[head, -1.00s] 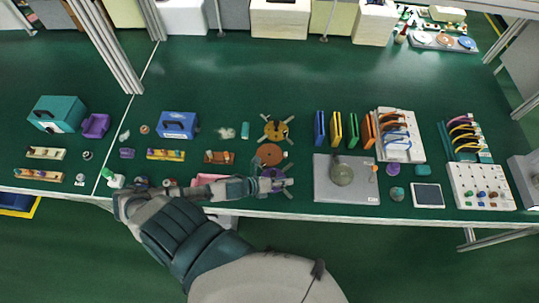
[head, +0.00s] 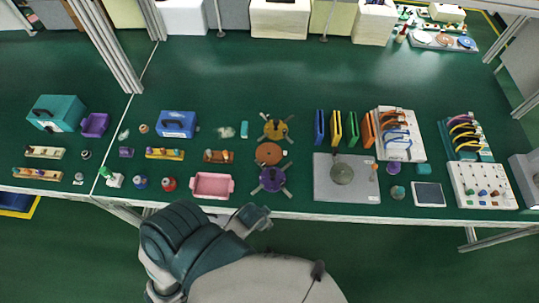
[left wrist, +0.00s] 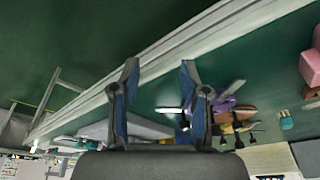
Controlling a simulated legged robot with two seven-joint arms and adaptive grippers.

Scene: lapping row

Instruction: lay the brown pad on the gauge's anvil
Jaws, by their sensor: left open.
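A brown round disc (head: 269,154), which looks like the brown pad, lies between a yellow spoked disc (head: 277,130) and a purple spoked disc (head: 272,179). A grey plate (head: 327,192) carrying a grey-green round piece (head: 342,173) is to its right; I cannot tell whether this is the gauge, and no anvil stands out clearly. My left gripper (head: 254,214) is at the table's front edge, nearer me than the purple disc. In the left wrist view its fingers (left wrist: 158,78) are apart with nothing between them. My right gripper is not in view.
A pink tray (head: 212,197) lies left of the purple disc, with red (head: 169,184) and blue (head: 140,182) knobs beside it. Upright coloured plates (head: 336,128) and a white rack (head: 407,153) stand to the right.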

